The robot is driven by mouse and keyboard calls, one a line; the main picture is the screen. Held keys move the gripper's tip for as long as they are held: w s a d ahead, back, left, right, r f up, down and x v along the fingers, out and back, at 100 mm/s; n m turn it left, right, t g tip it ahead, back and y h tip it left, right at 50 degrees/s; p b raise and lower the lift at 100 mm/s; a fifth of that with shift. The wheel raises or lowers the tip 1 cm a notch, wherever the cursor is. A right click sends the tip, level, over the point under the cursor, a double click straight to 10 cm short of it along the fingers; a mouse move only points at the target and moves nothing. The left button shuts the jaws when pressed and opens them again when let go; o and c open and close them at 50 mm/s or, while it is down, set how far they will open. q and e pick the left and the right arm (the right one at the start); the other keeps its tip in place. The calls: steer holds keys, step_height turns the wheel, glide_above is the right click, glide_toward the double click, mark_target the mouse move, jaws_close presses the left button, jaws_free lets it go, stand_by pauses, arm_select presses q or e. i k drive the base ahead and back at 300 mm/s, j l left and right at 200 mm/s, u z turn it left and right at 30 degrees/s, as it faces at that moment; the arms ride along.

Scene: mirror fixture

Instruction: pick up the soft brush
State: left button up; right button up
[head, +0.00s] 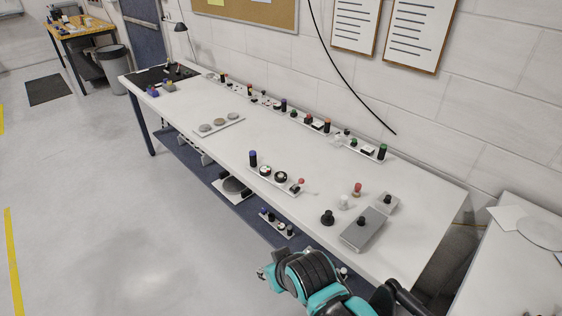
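I cannot pick out the soft brush for certain; the small items on the white table (225,150) are too small to tell apart. Near its front right corner stand a black knob-shaped item (327,217), a small white item (344,202) and a red-topped item (357,189). A teal and black arm (312,280) of mine comes in at the bottom, right of centre, by the table's front edge, apart from these items. Its fingertips are not clear and I see nothing held. My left gripper is not in view.
A grey box with a black knob (362,228) and a smaller grey box (388,203) stand close together at the right. A strip with knobs (276,180) lies at the front edge. More strips line the back. The table's middle is clear. A lower shelf (190,160) holds other items.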

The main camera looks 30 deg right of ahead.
mark_target(342, 205)
steer(key=i+j+z, duration=0.15)
steer(key=i+z, duration=0.2)
steer(key=z, duration=0.15)
steer(key=i+j+z, duration=0.25)
steer(key=z, duration=0.2)
steer(key=i+j+z, duration=0.6)
steer(key=j+z, duration=0.35)
steer(key=l, duration=0.1)
